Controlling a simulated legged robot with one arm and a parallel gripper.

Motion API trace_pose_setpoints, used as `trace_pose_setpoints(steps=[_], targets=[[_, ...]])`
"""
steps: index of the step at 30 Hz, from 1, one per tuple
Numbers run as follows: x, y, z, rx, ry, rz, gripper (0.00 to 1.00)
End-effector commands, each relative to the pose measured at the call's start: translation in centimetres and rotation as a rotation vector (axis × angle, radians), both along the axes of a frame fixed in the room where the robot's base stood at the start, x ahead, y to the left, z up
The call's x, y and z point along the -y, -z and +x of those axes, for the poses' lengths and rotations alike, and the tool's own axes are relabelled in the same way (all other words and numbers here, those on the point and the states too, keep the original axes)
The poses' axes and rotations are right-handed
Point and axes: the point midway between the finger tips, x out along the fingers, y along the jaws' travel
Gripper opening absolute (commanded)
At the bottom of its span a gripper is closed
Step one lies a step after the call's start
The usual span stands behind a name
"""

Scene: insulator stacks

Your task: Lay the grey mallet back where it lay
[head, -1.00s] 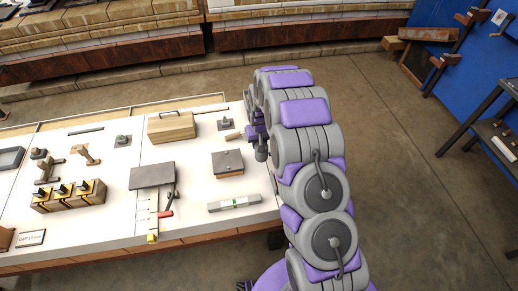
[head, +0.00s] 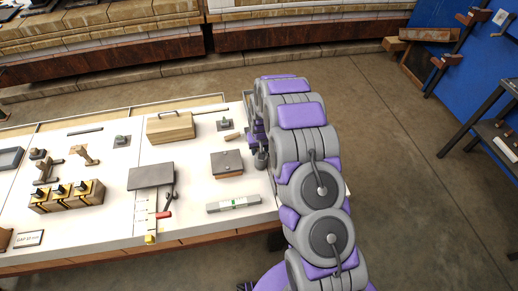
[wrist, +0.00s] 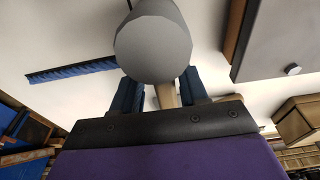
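The grey mallet has a round grey head and a pale wooden handle. The head hides part of the grip. I cannot tell whether the mallet touches the table.
White table top is bare between the box and the level.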

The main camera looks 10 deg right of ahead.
Motion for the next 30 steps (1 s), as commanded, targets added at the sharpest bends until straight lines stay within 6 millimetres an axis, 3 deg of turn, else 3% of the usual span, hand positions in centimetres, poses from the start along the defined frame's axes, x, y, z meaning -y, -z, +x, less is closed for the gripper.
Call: trace_pose_setpoints(steps=[4, 17, 23, 30], targets=[[0.0, 0.0, 0.0, -0.001, 0.000, -0.001, 0.56], [-0.1, -0.9, 0.0, 0.000, 0.000, -0.001, 0.56], [0.0, -4.0, -0.4, 0.003, 0.001, -0.001, 0.56], [-0.1, -9.0, -1.1, 0.005, 0.001, -0.001, 0.56]])
